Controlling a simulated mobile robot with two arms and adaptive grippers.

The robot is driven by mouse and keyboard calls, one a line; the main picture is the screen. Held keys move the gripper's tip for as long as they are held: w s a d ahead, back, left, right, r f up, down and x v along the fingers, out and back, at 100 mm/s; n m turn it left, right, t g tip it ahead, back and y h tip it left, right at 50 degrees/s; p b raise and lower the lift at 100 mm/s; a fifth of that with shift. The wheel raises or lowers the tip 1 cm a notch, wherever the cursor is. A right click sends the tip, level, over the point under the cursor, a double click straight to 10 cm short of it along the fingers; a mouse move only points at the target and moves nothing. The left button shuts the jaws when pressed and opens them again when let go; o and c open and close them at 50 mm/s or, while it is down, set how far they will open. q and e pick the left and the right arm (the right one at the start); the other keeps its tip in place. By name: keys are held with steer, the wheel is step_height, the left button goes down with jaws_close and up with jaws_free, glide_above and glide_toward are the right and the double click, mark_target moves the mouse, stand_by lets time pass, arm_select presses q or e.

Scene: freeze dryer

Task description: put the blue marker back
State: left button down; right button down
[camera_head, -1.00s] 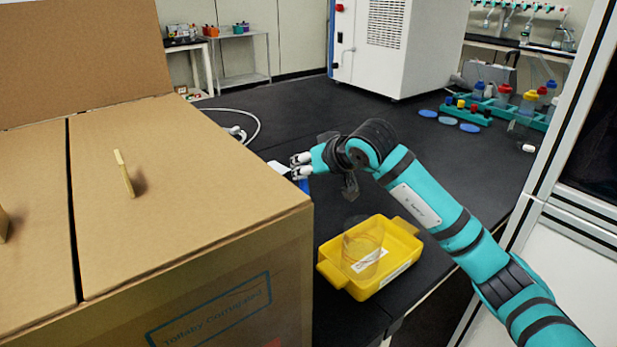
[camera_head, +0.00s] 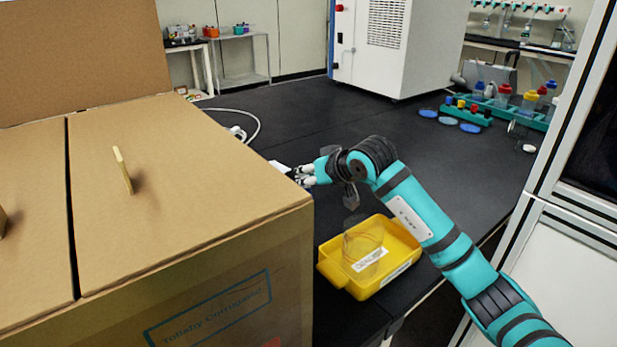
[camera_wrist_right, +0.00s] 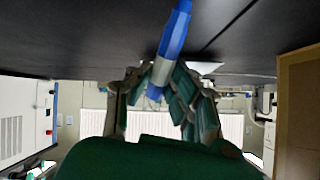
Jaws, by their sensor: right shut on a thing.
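The blue marker (camera_wrist_right: 174,38) shows in the right wrist view, running from the top edge down between the fingers. My right gripper (camera_wrist_right: 160,92) is shut on it. In the head view my right gripper (camera_head: 303,176) is over the black bench, close to the right edge of the cardboard box. The marker cannot be made out there. My left gripper is not in view.
A large cardboard box (camera_head: 190,190) fills the left. A yellow tray (camera_head: 330,270) holding a clear container (camera_head: 362,240) sits on the bench (camera_head: 300,120) below my right arm. A white flat thing (camera_head: 280,167) lies beside the gripper. Bench behind is mostly clear.

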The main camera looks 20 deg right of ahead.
steer(key=c, duration=1.2)
jaws_free()
steer(key=shift+r, duration=0.1)
